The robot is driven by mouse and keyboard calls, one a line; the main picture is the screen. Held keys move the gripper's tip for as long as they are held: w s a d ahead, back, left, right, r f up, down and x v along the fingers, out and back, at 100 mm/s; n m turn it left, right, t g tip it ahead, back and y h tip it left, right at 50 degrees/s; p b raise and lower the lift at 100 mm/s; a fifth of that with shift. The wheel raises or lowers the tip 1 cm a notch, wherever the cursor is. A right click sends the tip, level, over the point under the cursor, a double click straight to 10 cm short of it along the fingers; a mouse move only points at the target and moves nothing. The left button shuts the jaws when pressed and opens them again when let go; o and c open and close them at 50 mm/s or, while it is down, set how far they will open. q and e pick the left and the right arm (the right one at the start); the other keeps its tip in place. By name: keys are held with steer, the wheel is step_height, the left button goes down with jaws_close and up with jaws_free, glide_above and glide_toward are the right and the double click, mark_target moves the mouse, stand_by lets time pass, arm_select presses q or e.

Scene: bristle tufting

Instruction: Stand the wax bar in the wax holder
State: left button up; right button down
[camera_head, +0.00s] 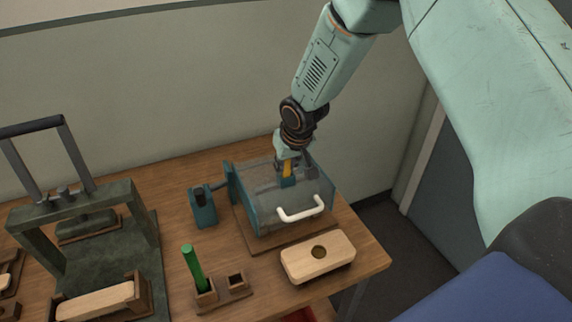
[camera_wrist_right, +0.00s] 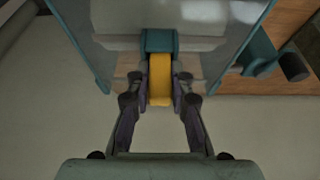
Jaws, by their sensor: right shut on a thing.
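A green bar (camera_head: 192,264) stands in the left socket of a small wooden holder (camera_head: 225,294) with two square sockets, near the table's front. It leans a little in the picture, and the right socket looks empty. My right gripper (camera_head: 288,164) is behind and above it, at the clear hood. It is shut on a yellow-orange piece (camera_wrist_right: 160,80), which has a teal block (camera_wrist_right: 159,41) at its far end. I cannot tell whether the teal block is part of that piece. My left gripper is not in view.
A clear hood with a white handle (camera_head: 301,214) stands below my right gripper. A pale wooden block with a round hole (camera_head: 317,258) lies in front of it. A teal box (camera_head: 203,212) stands left of the hood, and a dark-green press (camera_head: 146,222) at the left.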

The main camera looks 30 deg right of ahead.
steer(key=shift+w+f, duration=0.1)
stand_by(0.4)
steer(key=c, duration=1.1)
jaws_free()
steer(key=shift+o, duration=0.3)
steer(key=o, duration=0.3)
steer(key=shift+r+p, duration=2.85)
steer(key=shift+r, duration=0.75)
steer(key=shift+f, duration=0.15)
